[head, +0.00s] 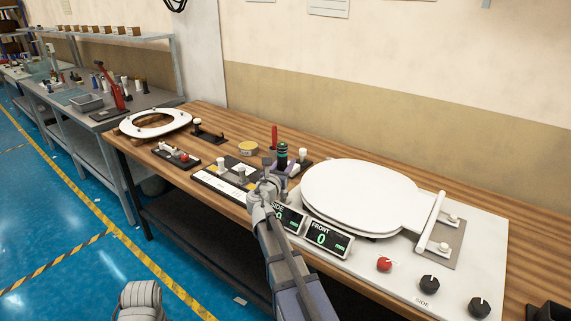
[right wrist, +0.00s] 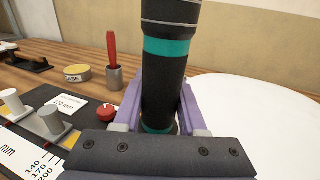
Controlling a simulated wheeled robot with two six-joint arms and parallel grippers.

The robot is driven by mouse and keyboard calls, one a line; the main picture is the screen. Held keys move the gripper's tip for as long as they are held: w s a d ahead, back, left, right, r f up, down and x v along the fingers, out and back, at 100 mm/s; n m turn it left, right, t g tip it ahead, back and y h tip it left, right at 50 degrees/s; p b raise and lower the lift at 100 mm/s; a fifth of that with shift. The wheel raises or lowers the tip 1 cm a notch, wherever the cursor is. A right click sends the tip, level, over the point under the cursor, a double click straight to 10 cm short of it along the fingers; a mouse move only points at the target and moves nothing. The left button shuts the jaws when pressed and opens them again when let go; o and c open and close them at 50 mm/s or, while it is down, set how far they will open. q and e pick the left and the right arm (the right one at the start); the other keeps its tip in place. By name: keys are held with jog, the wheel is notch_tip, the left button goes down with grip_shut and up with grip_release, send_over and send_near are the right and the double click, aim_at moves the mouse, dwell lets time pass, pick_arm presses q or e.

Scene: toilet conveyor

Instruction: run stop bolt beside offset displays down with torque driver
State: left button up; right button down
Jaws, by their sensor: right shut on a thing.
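My right gripper (head: 272,182) is shut on the torque driver (head: 282,153), a black cylinder with a teal band. In the right wrist view the driver (right wrist: 168,75) stands upright between the purple fingers (right wrist: 186,110). The gripper is above the bench, just behind the offset displays. The FRONT display (head: 328,238) reads a green 0; the SIDE display (head: 289,217) is partly hidden by my arm. I cannot make out the stop bolt; my gripper and arm cover the area beside the displays.
A white toilet seat and lid (head: 358,195) lie on the white fixture, with a red button (head: 384,264) and black knobs in front. A ruler strip (head: 222,188), a yellow tin (head: 248,148) and another seat ring (head: 155,122) are to the left. A red-handled tool (right wrist: 112,55) stands in a holder.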

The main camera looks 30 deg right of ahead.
jog(key=shift+f+b, duration=1)
jog(key=shift+b, duration=0.05)
dwell(1.4)
jog(key=shift+s+f, duration=0.1)
jog(key=shift+f, duration=0.05)
dwell(1.1)
jog(key=shift+r, duration=0.2)
dwell(0.7)
